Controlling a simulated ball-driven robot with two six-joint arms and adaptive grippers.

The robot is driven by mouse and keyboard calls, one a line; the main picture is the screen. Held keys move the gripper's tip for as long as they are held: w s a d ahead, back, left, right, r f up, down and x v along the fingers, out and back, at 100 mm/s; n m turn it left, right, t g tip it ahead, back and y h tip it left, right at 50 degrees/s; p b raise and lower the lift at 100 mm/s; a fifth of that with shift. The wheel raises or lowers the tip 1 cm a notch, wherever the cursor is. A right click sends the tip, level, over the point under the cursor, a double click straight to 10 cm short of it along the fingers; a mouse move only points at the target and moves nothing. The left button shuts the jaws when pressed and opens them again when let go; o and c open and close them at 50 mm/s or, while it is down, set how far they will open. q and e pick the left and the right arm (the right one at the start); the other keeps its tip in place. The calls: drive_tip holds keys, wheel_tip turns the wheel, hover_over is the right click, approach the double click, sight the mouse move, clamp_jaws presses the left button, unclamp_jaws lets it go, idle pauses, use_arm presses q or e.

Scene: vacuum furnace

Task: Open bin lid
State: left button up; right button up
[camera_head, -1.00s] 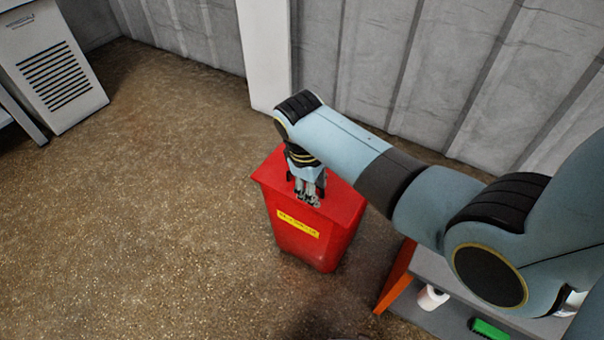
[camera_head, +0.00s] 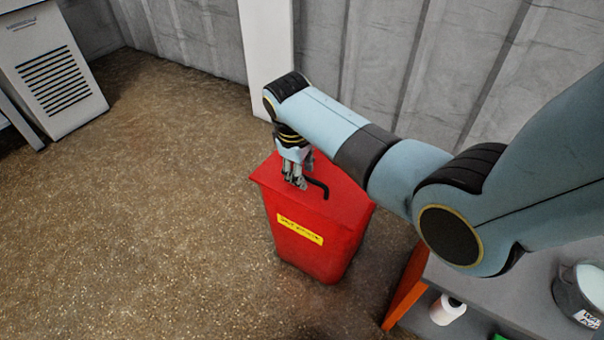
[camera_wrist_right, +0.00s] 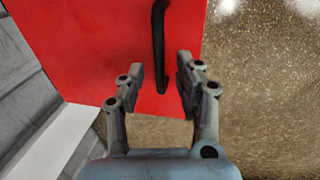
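A red bin (camera_head: 322,250) with a yellow label stands on the floor, its red lid (camera_head: 345,205) lying flat and closed. A black bar handle (camera_head: 318,186) is on the lid; the handle also shows in the right wrist view (camera_wrist_right: 159,45). My right gripper (camera_head: 297,184) is over the lid, to the left of the handle. In the right wrist view its fingers (camera_wrist_right: 158,82) are spread apart, with the handle's near end in line with the gap between them. Nothing is held, and contact cannot be told. My left gripper is not in view.
A white post (camera_head: 267,60) and grey wall are behind.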

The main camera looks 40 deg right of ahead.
drive_tip(key=shift+f, duration=0.1)
clamp_jaws()
idle(0.5)
